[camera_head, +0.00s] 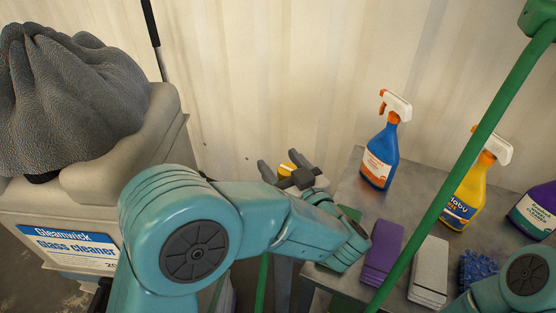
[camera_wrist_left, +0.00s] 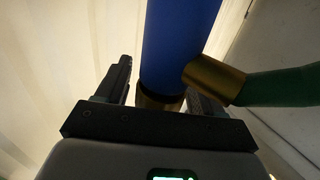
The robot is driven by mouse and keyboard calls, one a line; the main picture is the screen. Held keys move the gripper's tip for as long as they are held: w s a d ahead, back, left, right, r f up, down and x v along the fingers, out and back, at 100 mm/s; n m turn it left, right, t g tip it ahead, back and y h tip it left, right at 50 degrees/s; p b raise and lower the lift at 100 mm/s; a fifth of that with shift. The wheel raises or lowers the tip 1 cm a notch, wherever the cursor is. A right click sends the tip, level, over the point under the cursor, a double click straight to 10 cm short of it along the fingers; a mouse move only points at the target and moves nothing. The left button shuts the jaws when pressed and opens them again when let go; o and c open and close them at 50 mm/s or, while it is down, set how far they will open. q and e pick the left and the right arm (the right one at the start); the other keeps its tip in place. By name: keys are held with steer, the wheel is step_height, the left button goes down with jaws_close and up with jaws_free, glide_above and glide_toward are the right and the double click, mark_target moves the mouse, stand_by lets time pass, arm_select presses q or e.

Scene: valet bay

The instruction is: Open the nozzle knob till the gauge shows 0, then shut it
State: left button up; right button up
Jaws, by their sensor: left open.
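My left gripper (camera_head: 284,165) is open in the middle of the head view, mostly seen past my own teal arm. A small yellow piece (camera_head: 287,168) shows between its fingers; I cannot tell whether it is the knob. In the left wrist view, a blue cylinder (camera_wrist_left: 181,40) rises ahead of the open left gripper (camera_wrist_left: 163,85). A brass collar (camera_wrist_left: 158,101) at its lower end sits between the fingers, and a brass side fitting (camera_wrist_left: 214,80) joins a green hose (camera_wrist_left: 286,91). I cannot tell whether the fingers touch it. No gauge face is readable. My right gripper is out of view.
A grey bench (camera_head: 345,205) at right carries a blue spray bottle (camera_head: 379,160), a yellow one (camera_head: 467,198), a purple block (camera_head: 383,252), a grey block (camera_head: 429,270) and others. A green pole (camera_head: 470,150) crosses in front. A bin with grey cloth (camera_head: 70,95) stands left.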

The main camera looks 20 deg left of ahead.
arm_select(q)
steer(key=shift+d, duration=0.1)
steer(key=shift+s, duration=0.1)
steer(key=c, duration=1)
steer(key=shift+m+t+h, duration=0.5)
steer(key=shift+h, duration=0.1)
steer(key=shift+d+m+t+h, duration=0.1)
steer(key=shift+m+t+h, duration=0.4)
steer(key=shift+m+h, duration=0.15)
steer(key=shift+w+d+m+t+h, duration=0.1)
steer(key=shift+w+m+t+h, duration=0.15)
steer(key=shift+h, duration=0.2)
steer(key=o, duration=1)
